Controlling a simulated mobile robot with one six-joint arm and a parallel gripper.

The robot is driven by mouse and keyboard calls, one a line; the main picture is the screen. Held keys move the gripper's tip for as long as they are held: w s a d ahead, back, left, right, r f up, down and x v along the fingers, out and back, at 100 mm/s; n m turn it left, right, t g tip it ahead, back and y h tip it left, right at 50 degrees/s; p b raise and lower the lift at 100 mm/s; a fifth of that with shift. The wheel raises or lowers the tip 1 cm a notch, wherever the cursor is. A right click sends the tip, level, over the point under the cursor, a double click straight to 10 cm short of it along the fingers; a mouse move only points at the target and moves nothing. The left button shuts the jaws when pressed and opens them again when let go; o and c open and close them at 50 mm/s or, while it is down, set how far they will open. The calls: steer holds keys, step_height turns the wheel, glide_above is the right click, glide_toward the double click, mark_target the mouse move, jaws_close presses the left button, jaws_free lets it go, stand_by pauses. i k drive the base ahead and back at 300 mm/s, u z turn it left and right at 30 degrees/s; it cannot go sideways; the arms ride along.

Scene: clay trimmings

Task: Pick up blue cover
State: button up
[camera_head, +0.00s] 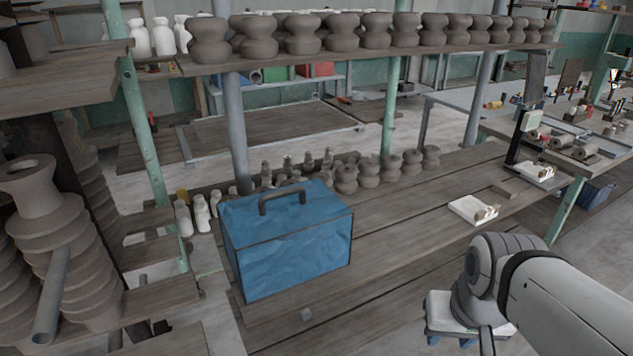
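A blue box-shaped cover (290,245) with a dark arched handle (282,200) on its top stands on the wooden bench (400,245), left of the picture's middle. Its surface looks wrinkled, with dark edges. It stands upright, and nothing is touching its handle. Whatever may be under or inside it is hidden. My arm shows at the lower right, well to the right of the blue cover and apart from it. My gripper's fingers are not visible in this view.
A shelf (350,52) of dark clay pots runs above the bench. Small pale and dark pieces stand behind the cover. Stacked clay forms (60,250) stand at left, near a green post (145,140). The bench right of the cover is mostly clear, up to a white item (468,208).

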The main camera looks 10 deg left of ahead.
mark_target(278, 240)
steer(key=u, duration=0.45)
steer(key=i, duration=1)
steer(key=u, duration=0.75)
